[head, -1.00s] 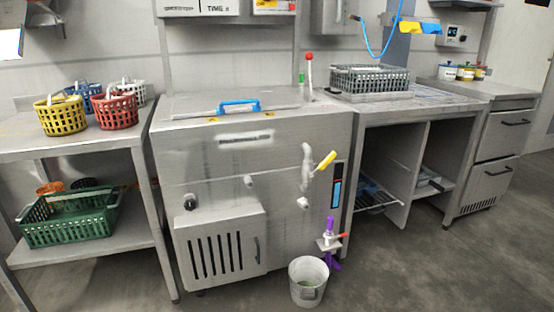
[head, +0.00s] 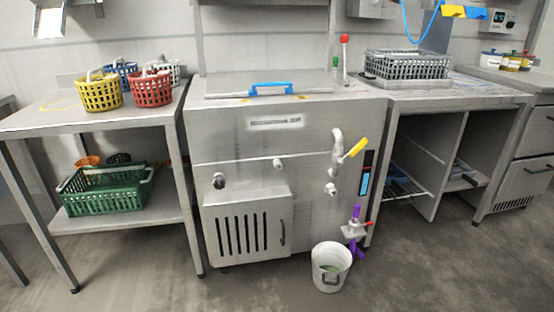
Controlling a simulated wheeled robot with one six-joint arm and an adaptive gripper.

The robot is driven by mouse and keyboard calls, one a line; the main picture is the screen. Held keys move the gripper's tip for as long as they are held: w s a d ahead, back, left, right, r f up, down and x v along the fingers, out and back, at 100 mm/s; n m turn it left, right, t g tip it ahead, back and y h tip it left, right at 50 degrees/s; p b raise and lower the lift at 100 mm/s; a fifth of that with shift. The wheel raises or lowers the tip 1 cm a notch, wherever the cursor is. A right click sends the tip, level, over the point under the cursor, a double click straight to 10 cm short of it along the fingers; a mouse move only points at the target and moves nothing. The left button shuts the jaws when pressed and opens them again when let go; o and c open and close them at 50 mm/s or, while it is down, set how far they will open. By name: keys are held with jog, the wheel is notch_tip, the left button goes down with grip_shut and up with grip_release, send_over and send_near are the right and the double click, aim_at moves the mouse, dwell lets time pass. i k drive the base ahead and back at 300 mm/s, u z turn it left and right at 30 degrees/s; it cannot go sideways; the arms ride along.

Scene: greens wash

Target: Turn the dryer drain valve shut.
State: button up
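The steel dryer cabinet (head: 240,147) stands in the middle, with a blue handle (head: 271,89) on its lid. A yellow lever (head: 355,148) sticks up and to the right from the grey bent pipe (head: 336,155) on its front right. I cannot tell from the picture which of these is the drain valve, or whether either is open or shut. My gripper is not in view.
A table (head: 52,115) with coloured baskets is at left, with a green crate (head: 105,190) below. A counter (head: 455,97) with a grey rack (head: 408,65) is at right. The front floor is clear.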

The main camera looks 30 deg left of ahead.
aim_at(361, 144)
jog(key=z, duration=0.4)
jog(key=k, duration=0.25)
jog(key=u, duration=0.8)
jog(key=i, duration=1.1)
jog(key=z, duration=0.2)
